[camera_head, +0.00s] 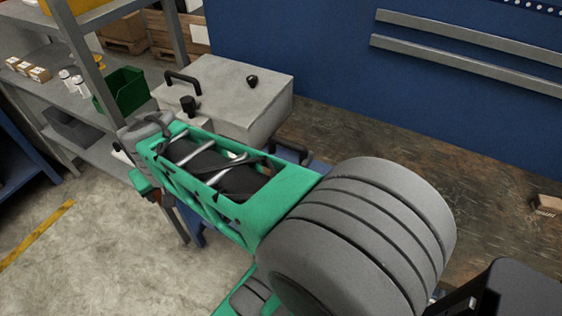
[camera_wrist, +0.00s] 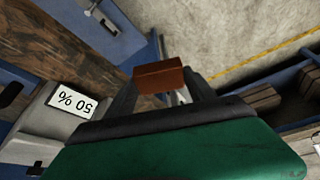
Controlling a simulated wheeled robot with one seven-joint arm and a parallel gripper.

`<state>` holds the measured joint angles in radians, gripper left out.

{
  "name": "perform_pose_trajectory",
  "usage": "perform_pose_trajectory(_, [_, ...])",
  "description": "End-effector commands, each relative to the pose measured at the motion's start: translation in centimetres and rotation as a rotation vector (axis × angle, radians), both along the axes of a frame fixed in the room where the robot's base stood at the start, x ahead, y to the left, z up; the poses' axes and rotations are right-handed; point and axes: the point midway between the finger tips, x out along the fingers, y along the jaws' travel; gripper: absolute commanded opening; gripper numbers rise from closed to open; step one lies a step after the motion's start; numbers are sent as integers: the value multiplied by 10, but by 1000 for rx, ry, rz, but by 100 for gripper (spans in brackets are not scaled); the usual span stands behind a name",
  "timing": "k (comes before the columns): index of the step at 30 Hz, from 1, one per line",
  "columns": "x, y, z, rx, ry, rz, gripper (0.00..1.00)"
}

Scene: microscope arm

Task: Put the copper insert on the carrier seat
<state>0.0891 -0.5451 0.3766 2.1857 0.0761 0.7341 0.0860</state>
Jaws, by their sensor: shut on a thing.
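The copper insert (camera_wrist: 160,77) is a reddish-brown block in the wrist view, between the fingertips of my gripper (camera_wrist: 160,88). My gripper is shut on it, and the block sticks out beyond the fingertips. In the head view my green and grey arm hides most of the gripper, and a small reddish-brown patch (camera_head: 154,197) shows at the arm's far end, left of centre. The insert is held in the air, with floor and blue bench parts behind it in the wrist view. I cannot make out the carrier seat in either view.
A grey box (camera_head: 245,88) with black handles stands on the worn bench top (camera_head: 335,128), just behind my arm. A shelf rack with a green bin (camera_head: 122,91) is at left. A grey body with a "50 %" label (camera_wrist: 73,101) shows in the wrist view.

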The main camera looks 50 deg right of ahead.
Motion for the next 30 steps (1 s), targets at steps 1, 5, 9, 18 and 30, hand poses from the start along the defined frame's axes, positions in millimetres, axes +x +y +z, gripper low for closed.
perform_pose_trajectory(1, [-5,-20,9,-1,-4,-89,0])
perform_pose_trajectory(5, [-29,-76,17,-1,-4,-367,0])
perform_pose_trajectory(9, [-71,-137,30,-2,-5,-723,0])
perform_pose_trajectory(18, [-211,-233,62,-2,-3,-1578,0])
perform_pose_trajectory(30, [-347,-247,90,-1,-4,-2329,0])
